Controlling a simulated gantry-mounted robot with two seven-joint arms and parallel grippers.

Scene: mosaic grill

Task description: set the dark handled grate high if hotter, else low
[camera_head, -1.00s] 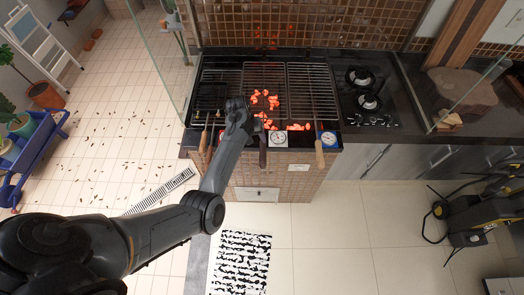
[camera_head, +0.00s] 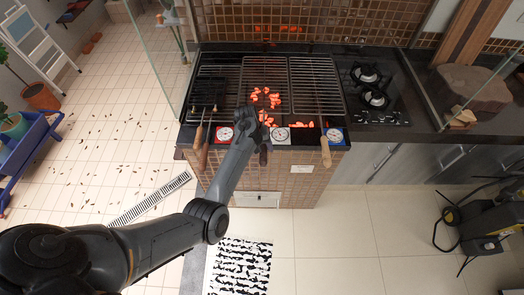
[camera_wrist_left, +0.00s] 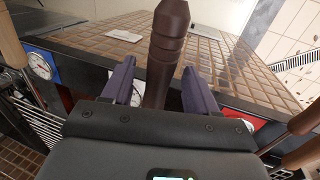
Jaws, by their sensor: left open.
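The dark handle (camera_head: 263,156) of the middle grate (camera_head: 265,78) hangs at the grill's front edge; in the left wrist view it is a thick dark brown grip (camera_wrist_left: 168,45). My left gripper (camera_head: 256,128) is over the front of the middle grate. Its two fingers (camera_wrist_left: 158,68) stand apart, one on each side of the handle, with visible gaps. Red (camera_head: 225,134), white (camera_head: 280,134) and blue (camera_head: 333,135) framed dials sit along the front. Their needles are too small to read. Glowing coals (camera_head: 266,98) lie under the middle grate. My right gripper is not in view.
A glass panel (camera_head: 160,60) stands left of the grill. A gas hob (camera_head: 372,90) is to its right. The floor in front is mostly clear.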

